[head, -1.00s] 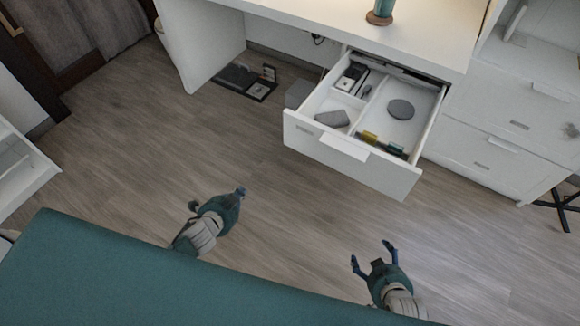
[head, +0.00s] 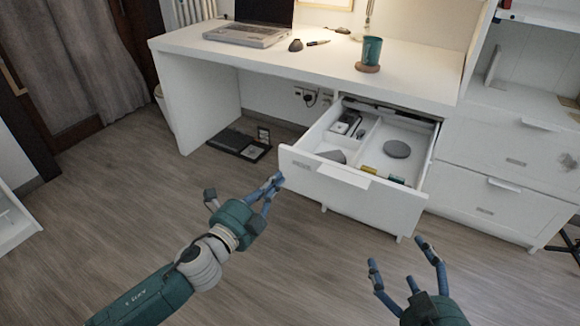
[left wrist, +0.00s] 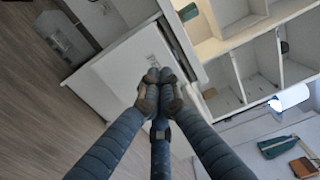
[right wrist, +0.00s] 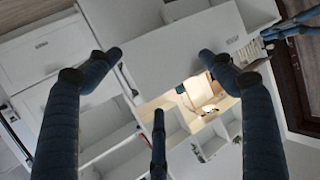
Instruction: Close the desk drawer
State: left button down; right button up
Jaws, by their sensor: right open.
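The white desk drawer (head: 345,195) is pulled out under the right part of the desk, its front panel and pale handle tab facing me. My left gripper (head: 272,184) is close to the left end of the drawer front; contact cannot be told. My right gripper (head: 402,258) is open and empty, before and below the drawer's right end. In the right wrist view the white front panel (right wrist: 185,48) shows between its spread fingers.
The drawer holds a grey disc (head: 397,149) and several small items. A laptop (head: 248,33) and a teal cup (head: 371,50) stand on the desk (head: 310,62). A closed white cabinet (head: 492,170) stands at right. Floor before the drawer is clear.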

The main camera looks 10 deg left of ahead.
aim_at(296, 159)
pick_arm(q)
jog(key=b+x, duration=0.1)
jog(key=x, duration=0.6)
jog(key=shift+f, duration=0.1)
jog(key=shift+w+d, duration=0.1)
jog(key=shift+w, duration=0.2)
pick_arm(e)
notch_tip(296, 159, up, 6)
jog(key=w+a+t+y, duration=0.1)
jog(key=t, duration=0.2)
jog(key=shift+w+a, duration=0.15)
jog(key=shift+w, duration=0.2)
pick_arm(q)
jog(key=shift+w, duration=0.1)
